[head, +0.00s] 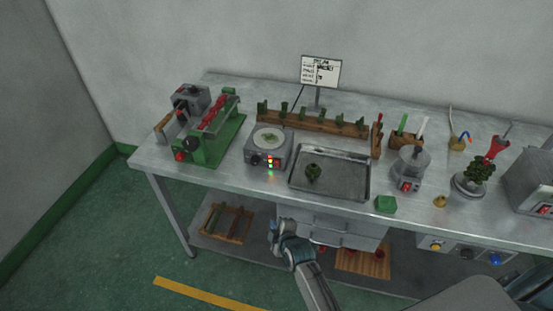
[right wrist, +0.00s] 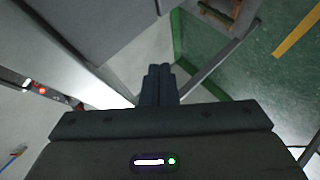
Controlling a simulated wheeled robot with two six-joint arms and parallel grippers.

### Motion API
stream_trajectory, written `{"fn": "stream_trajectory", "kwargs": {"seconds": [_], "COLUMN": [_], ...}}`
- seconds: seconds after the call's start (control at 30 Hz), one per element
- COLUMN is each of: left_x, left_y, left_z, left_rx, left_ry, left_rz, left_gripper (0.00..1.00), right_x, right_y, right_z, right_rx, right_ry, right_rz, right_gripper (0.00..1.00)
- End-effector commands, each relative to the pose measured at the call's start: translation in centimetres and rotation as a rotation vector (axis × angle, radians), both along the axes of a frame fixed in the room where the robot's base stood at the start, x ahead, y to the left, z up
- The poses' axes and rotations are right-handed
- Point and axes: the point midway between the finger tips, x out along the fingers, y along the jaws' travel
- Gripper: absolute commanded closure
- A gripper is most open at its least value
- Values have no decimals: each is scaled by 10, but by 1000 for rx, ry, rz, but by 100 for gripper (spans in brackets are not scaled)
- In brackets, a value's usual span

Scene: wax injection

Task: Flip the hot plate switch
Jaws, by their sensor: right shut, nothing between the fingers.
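The hot plate (head: 270,148) is a grey box with a round pale top, standing near the table's front edge. Its front face has a dark knob at the left and small lit red and green spots at the right. My right gripper (head: 273,230) is shut and empty, in front of and below the table edge, apart from the hot plate. Its closed fingers also show in the right wrist view (right wrist: 158,84). A device with a red light at that view's left edge may be the hot plate. My left gripper is not in view.
A metal tray (head: 358,193) with a dark green piece lies right of the hot plate. A green machine (head: 213,150) stands to its left. A wooden rack (head: 330,127) with green pieces stands behind. Drawers (head: 335,232) and a lower shelf lie under the tabletop.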

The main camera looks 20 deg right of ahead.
Motion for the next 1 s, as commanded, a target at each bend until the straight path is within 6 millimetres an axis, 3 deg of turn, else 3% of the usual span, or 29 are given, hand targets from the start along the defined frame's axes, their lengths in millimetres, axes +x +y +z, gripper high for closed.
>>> {"fn": "stream_trajectory", "kwargs": {"seconds": [0.03, 0.1, 0.2, 0.3, 0.43, 0.77, 1.0], "left_x": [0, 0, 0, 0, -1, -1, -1], "left_y": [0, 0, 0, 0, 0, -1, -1], "left_z": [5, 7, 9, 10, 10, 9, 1], "left_rx": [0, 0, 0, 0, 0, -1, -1], "left_ry": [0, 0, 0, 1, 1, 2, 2], "left_rz": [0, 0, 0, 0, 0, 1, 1], "left_gripper": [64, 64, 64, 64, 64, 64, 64], "right_x": [12, 22, 32, 37, 39, 40, 57], "right_y": [3, 5, 7, 7, 7, 7, -5], "right_z": [31, 62, 96, 115, 124, 123, 124], "right_rx": [-35, -84, -140, -175, -193, -193, -194], "right_ry": [-49, -101, -157, -189, -204, -203, -205], "right_rz": [20, 45, 70, 83, 89, 89, 89], "right_gripper": [100, 100, 100, 100, 100, 100, 100]}}
